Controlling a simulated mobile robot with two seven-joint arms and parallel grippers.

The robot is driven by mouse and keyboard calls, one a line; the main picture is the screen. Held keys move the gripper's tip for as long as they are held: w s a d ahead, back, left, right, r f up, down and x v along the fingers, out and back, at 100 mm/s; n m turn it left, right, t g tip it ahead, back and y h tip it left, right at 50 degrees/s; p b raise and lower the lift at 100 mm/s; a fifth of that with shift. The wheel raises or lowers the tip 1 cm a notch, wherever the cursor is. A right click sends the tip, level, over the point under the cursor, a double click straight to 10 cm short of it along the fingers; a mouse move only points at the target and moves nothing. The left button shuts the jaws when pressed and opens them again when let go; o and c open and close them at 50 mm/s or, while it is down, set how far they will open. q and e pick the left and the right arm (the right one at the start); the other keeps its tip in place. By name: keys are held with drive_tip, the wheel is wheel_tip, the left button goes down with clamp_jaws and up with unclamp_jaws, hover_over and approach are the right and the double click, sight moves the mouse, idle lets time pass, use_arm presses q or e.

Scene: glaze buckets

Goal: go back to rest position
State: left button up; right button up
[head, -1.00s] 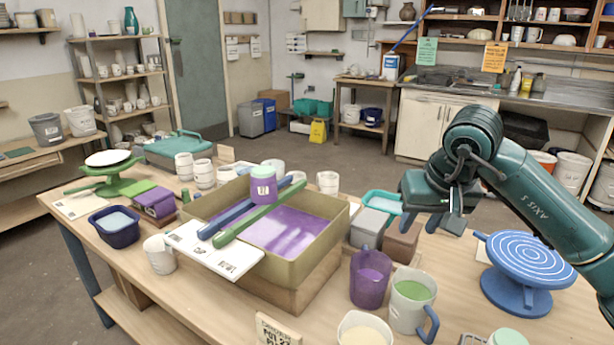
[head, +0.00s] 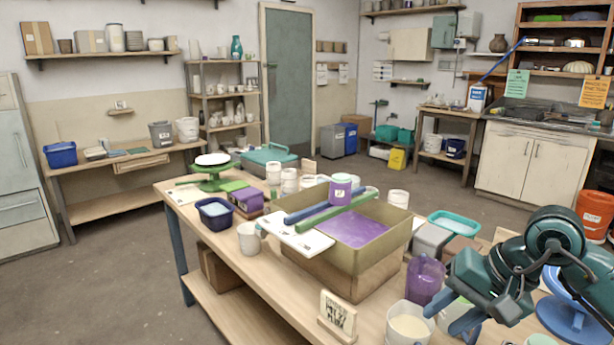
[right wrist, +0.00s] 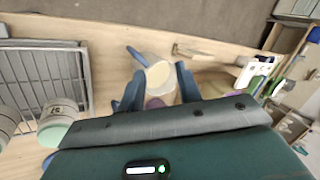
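My right gripper (head: 452,318) hangs over the right front part of the worktable (head: 262,300) in the head view. Its two blue fingers stand apart in the right wrist view (right wrist: 160,88), with nothing gripped between them. A cup of cream glaze (right wrist: 160,74) shows beyond the gap between the fingertips; it also stands near the table's front edge in the head view (head: 408,328). The gripper partly covers a cup of green glaze behind it. My left gripper is not in view.
A purple jug (head: 424,280) stands just left of the gripper, and a blue turntable (head: 572,318) is at its right, partly hidden by my arm. A tub of purple glaze (head: 348,262) with sticks across it fills the table's middle. Floor at left is clear.

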drive_tip(key=s+a+r+m+y+p, duration=0.1)
drive_tip(key=s+a+m+y, duration=0.2)
drive_tip(key=a+m+y, duration=0.45)
drive_tip(key=s+a+r+m+y+p, duration=0.1)
drive_tip(key=s+a+r+m+y, duration=0.15)
drive_tip(key=a+m+y, duration=0.55)
drive_tip(key=d+f+n+t+h+p, duration=0.15)
drive_tip(key=f+n+t+h, duration=0.35)
drive_tip(key=n, duration=0.7)
drive_tip(key=w+d+f+n+t+h, duration=0.1)
drive_tip(key=d+f+n+t+h, duration=0.25)
drive_tip(key=n, duration=0.85)
drive_tip(key=d+f+n+t+h, duration=0.2)
drive_tip(key=f+n+t+h, duration=0.35)
drive_tip(key=n, duration=0.55)
drive_tip(key=s+f+m+g+h, duration=0.3)
drive_tip(key=s+f+m+g, duration=0.3)
drive_tip(key=s+f+m, duration=0.4)
wheel_tip(320, 180, down, 4)
drive_tip(key=shift+s+r+m+p, duration=0.2)
drive_tip(key=shift+m+p, duration=0.15)
drive_tip(key=shift+m, duration=0.5)
